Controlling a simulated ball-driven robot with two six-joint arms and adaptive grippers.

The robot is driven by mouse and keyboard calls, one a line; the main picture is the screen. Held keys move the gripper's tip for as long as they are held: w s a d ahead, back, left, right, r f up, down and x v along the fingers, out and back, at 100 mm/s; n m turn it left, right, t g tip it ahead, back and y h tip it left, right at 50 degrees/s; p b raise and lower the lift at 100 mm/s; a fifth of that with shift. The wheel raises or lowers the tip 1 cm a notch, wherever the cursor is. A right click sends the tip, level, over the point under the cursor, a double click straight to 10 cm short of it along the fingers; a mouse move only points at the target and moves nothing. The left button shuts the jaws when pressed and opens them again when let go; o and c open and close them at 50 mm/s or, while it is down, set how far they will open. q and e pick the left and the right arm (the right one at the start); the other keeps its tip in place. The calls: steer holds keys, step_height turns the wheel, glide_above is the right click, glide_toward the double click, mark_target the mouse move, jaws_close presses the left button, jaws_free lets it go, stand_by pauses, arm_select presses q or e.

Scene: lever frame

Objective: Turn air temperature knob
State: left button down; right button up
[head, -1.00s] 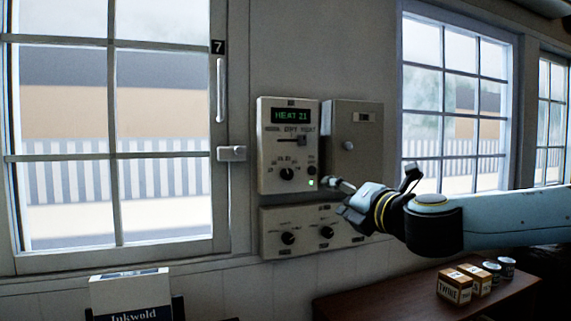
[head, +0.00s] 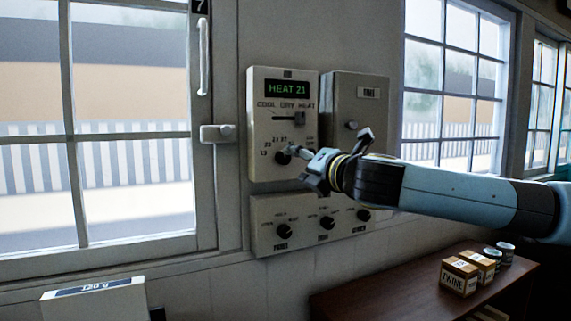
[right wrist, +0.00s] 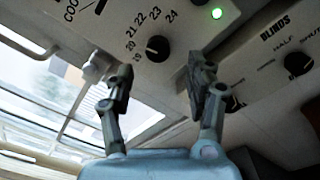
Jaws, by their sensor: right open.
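The air temperature knob (head: 283,157) is a small black dial low on the upper cream wall panel (head: 258,110). The display (head: 287,88) above reads HEAT and a number that looks like 21. My right gripper (head: 303,164) is in front of the panel's lower right part, just right of the knob. In the right wrist view my right gripper (right wrist: 160,76) is open and empty, with the knob just beyond the gap between its fingertips. Contact is not visible. My left gripper is out of view.
A slider (head: 299,118) sits above the knob. A lower panel (head: 262,205) carries three dials, including one labelled blinds (right wrist: 298,63). A grey box (head: 352,92) adjoins on the right. A window latch (head: 218,133) stands left. Twine boxes (head: 459,277) lie on a brown shelf.

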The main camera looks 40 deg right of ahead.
mark_target(285, 159)
steer(key=p+x, duration=0.1)
steer(key=x, duration=0.4)
steer(key=shift+w+r, duration=0.1)
steer(key=shift+r, duration=0.1)
steer(key=shift+w+p, duration=0.35)
steer(key=shift+w+d+f, duration=0.1)
steer(key=shift+w+f, duration=0.05)
steer(key=shift+w, duration=0.2)
steer(key=shift+s, duration=0.1)
steer(key=shift+c, duration=0.5)
jaws_close()
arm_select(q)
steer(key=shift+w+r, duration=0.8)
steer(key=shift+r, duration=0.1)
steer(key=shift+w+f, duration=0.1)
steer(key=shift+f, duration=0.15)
arm_select(e)
steer(key=shift+m, duration=2.9)
